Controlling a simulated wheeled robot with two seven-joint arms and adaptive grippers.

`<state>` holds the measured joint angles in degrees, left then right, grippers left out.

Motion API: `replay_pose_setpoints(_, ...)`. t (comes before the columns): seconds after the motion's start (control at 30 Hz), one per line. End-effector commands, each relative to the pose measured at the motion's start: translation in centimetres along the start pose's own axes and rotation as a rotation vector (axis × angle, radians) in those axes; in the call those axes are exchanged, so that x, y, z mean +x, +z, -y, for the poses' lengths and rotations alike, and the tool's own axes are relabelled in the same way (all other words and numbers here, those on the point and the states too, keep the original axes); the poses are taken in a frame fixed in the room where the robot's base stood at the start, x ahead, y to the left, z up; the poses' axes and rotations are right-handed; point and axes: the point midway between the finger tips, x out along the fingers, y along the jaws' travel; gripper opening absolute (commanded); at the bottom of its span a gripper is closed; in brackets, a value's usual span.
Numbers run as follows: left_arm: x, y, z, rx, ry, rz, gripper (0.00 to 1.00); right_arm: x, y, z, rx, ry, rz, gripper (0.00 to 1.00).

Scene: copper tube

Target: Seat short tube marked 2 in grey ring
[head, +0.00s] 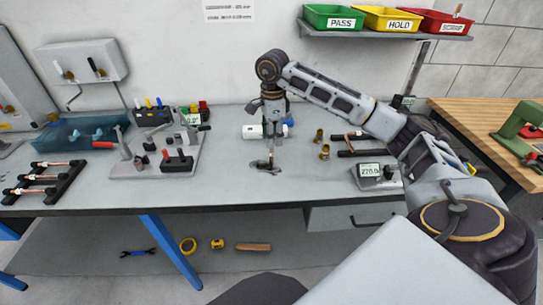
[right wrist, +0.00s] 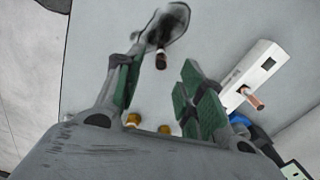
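My right gripper (head: 271,147) points down at the middle of the bench. In the right wrist view its green-padded fingers (right wrist: 160,78) stand apart with nothing clasped between them. A short, dark copper-coloured tube piece (right wrist: 161,59) shows beyond the finger gap, beside a grey oval piece (right wrist: 174,20) with a dark middle. This may be the grey ring; I cannot tell whether the tube sits in it. In the head view a small grey and dark shape (head: 264,167) lies below the gripper. No mark 2 is readable. My left gripper is not in view.
A white block (head: 252,131) stands behind the gripper; a copper tube (right wrist: 254,100) sticks out of it in the wrist view. Brass fittings (head: 325,151) stand to the right, near a display unit (head: 370,170). A clamp fixture (head: 155,160) is left. The bench front is clear.

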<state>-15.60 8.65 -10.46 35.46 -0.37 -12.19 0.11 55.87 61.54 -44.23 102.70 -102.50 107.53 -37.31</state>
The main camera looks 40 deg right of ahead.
Motion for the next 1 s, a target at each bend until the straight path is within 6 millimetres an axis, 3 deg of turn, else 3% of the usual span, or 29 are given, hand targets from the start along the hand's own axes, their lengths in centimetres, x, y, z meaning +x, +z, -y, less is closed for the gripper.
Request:
replay_pose_setpoints(0.23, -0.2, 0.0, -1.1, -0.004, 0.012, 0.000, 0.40, 1.6, 0.1, 0.0, 0.000, 0.003, -0.001, 0.39)
replay_pose_setpoints(0.53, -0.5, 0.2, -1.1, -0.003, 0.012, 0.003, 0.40, 4.7, 0.1, 0.1, -0.001, 0.002, 0.000, 0.39)
replay_pose_setpoints(1.0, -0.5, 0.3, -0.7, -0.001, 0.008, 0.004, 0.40, 5.2, 0.1, 0.1, 0.000, 0.000, 0.000, 0.39)
